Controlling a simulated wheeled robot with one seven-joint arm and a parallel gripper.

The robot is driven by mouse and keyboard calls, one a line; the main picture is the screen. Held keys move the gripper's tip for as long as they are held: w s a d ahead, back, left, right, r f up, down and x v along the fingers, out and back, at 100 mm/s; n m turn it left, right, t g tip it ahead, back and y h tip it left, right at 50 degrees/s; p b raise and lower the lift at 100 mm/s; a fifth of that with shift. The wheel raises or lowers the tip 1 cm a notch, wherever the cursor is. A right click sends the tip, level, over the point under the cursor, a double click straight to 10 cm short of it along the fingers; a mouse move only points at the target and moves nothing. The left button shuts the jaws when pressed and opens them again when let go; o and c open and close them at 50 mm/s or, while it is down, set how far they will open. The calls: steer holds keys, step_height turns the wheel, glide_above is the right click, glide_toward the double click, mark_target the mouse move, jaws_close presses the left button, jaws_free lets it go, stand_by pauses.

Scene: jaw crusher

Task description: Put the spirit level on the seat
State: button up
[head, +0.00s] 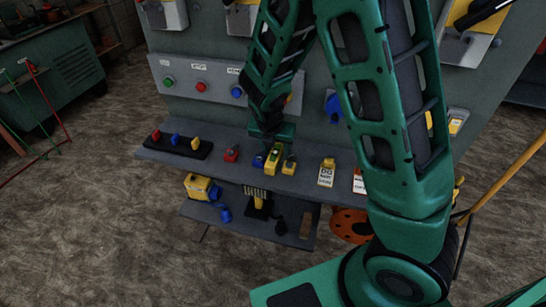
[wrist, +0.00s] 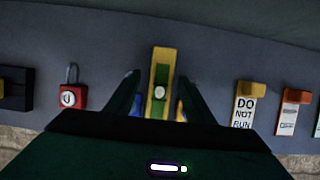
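The spirit level (head: 273,157) is a yellow bar on the grey shelf below the button panel. In the wrist view the spirit level (wrist: 161,75) shows a green face with a pale round vial and points away from me. My gripper (wrist: 159,80) is open, with one dark finger on each side of the level and a gap visible on both sides. In the head view my gripper (head: 272,132) is over the shelf at the level, its fingers partly hidden. I cannot pick out the seat in either view.
A blue padlock (head: 259,160) and a yellow padlock (head: 289,165) stand close beside the level. A red padlock (head: 231,154) is to the left, a "do not run" tag (head: 326,173) to the right. A lower shelf (head: 292,228) holds several items.

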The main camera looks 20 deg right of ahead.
jaws_close()
